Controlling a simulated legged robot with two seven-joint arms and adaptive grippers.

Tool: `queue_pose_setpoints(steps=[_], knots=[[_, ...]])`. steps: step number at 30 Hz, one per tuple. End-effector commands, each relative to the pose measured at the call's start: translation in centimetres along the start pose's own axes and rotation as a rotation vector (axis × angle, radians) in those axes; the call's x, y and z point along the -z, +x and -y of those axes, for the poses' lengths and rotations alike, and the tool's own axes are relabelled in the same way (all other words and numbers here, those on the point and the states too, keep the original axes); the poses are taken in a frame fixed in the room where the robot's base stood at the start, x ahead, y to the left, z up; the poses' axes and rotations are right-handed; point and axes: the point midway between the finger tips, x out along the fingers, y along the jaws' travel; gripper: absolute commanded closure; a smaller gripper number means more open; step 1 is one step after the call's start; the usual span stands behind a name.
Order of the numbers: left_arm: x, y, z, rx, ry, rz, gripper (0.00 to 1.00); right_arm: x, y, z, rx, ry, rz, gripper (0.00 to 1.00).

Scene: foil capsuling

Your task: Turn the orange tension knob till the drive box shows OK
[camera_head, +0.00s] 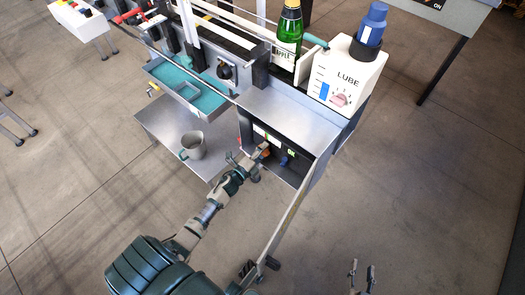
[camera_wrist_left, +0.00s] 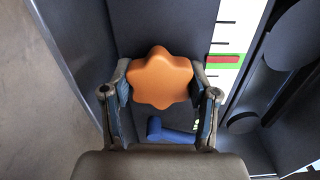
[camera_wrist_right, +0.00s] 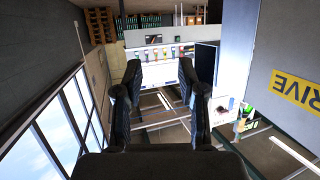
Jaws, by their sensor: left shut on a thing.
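The orange tension knob (camera_wrist_left: 162,78), star-shaped, sits between the two fingers of my left gripper (camera_wrist_left: 162,95), which is shut on it. In the head view my left gripper (camera_head: 258,155) reaches the dark front of the drive box (camera_head: 290,117), and only a little of the knob shows. Beside the knob in the left wrist view is a white scale (camera_wrist_left: 226,30) with black ticks and a red and green band (camera_wrist_left: 222,62). A small green patch (camera_head: 291,152) shows on the front; I cannot read it. My right gripper (camera_head: 362,276) is open and empty, away from the box.
A blue handle (camera_wrist_left: 170,133) lies just below the knob. A grey mug (camera_head: 193,146) stands on the metal shelf left of the box. A LUBE jug (camera_head: 345,78) and a green bottle (camera_head: 289,30) stand behind. The floor at right is clear.

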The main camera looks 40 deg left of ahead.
Motion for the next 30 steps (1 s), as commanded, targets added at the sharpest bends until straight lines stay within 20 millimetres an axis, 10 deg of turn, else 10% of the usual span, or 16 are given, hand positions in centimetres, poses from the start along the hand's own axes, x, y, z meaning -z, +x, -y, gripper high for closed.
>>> queue_pose_setpoints(steps=[24, 25, 30], knots=[[-0.4, -0.1, -0.4, -0.009, -0.123, 0.009, 0.75, -1.7, -0.4, -0.3, -0.008, -0.002, 0.111, 0.6], [-0.4, -0.1, -0.4, -0.009, -0.123, 0.009, 0.38, -1.7, -0.4, -0.3, -0.008, -0.002, 0.111, 0.6], [-0.3, -0.1, -0.3, -0.007, -0.123, 0.007, 0.15, -1.7, -0.4, -0.3, -0.008, -0.002, 0.11, 0.6]])
